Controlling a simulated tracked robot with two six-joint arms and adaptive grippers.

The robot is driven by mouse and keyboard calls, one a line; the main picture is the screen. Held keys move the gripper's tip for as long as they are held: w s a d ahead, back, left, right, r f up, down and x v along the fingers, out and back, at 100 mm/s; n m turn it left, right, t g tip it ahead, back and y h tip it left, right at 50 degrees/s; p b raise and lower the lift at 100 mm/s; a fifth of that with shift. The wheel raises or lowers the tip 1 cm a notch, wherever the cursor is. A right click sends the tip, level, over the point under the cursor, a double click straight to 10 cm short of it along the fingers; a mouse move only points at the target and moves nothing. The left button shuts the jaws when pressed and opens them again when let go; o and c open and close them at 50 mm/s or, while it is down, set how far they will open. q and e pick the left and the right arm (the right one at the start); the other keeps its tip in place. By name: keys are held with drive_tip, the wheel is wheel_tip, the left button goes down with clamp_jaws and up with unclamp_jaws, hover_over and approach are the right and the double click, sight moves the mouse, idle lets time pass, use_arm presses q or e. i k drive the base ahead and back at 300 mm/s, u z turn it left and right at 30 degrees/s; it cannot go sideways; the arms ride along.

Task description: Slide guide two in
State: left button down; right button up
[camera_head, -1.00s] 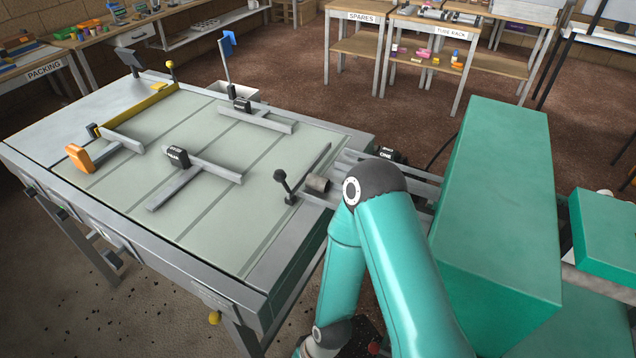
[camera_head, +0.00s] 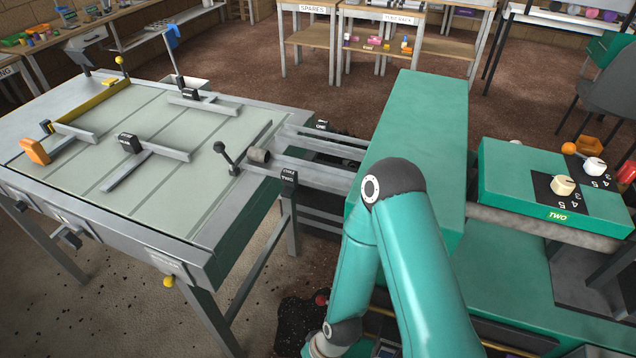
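A pale green table (camera_head: 165,205) with a grey frame stands at left. On it are grey T-shaped bars, one with a black lettered block (camera_head: 130,143), another with a black block (camera_head: 190,94), and one with an orange handle (camera_head: 35,151). Their lettering is too small to read, so I cannot tell which is guide two. One teal arm of mine is bent in front; neither gripper is in view.
A large teal box (camera_head: 415,140) stands right of the table, joined by grey rails (camera_head: 320,165). A yellow bar (camera_head: 92,102) edges the table. Open brown floor (camera_head: 250,70) lies behind.

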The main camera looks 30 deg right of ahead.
sight(288, 177)
drive_tip(key=z, duration=2.1)
drive_tip(key=k, duration=0.65)
drive_tip(key=u, duration=0.9)
drive_tip(key=i, duration=0.95)
drive_tip(key=u, duration=2.2)
drive_tip(key=i, duration=0.1)
drive_tip(key=z, duration=3.55)
